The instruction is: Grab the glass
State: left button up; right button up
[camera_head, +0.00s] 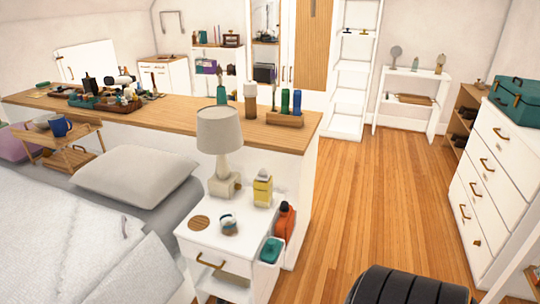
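I cannot make out a drinking glass for certain in the head view. A blue mug (60,126) stands on a wooden bed tray (75,138) at the left. Many small items on the long wooden ledge are too small to tell apart. Neither of my grippers is in view.
A grey table lamp (220,130) stands at the nightstand's back. The bed (75,230) fills the lower left. Open wooden floor (365,190) runs between the ledge (180,110) and the white drawers (490,185). A dark ribbed shape is at the bottom edge.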

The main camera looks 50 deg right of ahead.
aim_at(227, 217)
jog(key=z, duration=1.35)
